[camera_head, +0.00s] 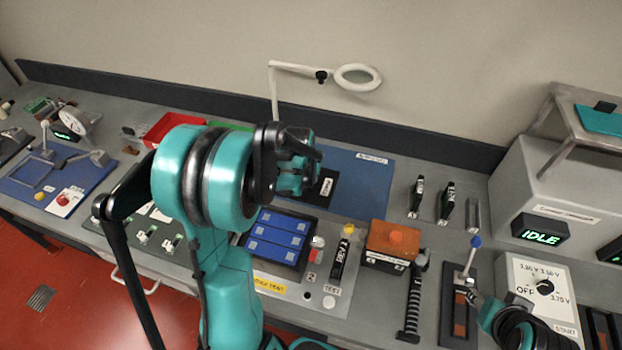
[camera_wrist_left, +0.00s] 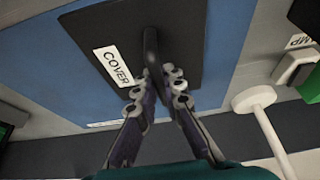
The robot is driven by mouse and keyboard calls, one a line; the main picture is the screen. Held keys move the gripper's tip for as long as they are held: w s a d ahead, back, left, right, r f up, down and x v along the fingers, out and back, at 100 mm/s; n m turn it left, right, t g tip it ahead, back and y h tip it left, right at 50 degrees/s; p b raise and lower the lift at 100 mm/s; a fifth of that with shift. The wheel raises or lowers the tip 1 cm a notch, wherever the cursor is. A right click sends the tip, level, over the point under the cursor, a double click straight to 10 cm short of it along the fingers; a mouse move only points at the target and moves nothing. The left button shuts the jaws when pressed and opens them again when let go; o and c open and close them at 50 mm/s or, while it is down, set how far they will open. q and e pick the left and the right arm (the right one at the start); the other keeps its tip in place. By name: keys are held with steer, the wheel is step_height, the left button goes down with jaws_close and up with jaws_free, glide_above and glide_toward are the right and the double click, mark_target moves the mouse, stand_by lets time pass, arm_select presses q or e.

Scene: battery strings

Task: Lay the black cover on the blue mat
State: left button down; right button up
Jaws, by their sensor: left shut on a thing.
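The black cover (camera_wrist_left: 100,25) is a flat dark plate with a white "COVER" label and an upright handle. My left gripper (camera_wrist_left: 160,78) is shut on that handle. The blue mat (camera_wrist_left: 226,45) spreads around the cover in the wrist view; whether the cover touches it I cannot tell. In the head view the mat (camera_head: 368,195) lies at the back of the bench, with the cover (camera_head: 328,187) over its left part. My left gripper (camera_head: 300,180) and arm hide much of the cover there. My right gripper (camera_head: 474,293) is partly seen at the lower right; its jaws are unclear.
A white magnifier lamp (camera_head: 357,77) stands behind the mat. In front are a tray of blue cells (camera_head: 277,241) and an orange-topped box (camera_head: 393,239). Black upright pieces (camera_head: 447,202) stand right of the mat. The mat's right part is clear.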

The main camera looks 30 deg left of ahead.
arm_select(q)
steer(key=shift+f, duration=0.1)
steer(key=shift+f, duration=0.15)
steer(key=c, duration=1.6)
jaws_free()
steer(key=shift+c, duration=0.2)
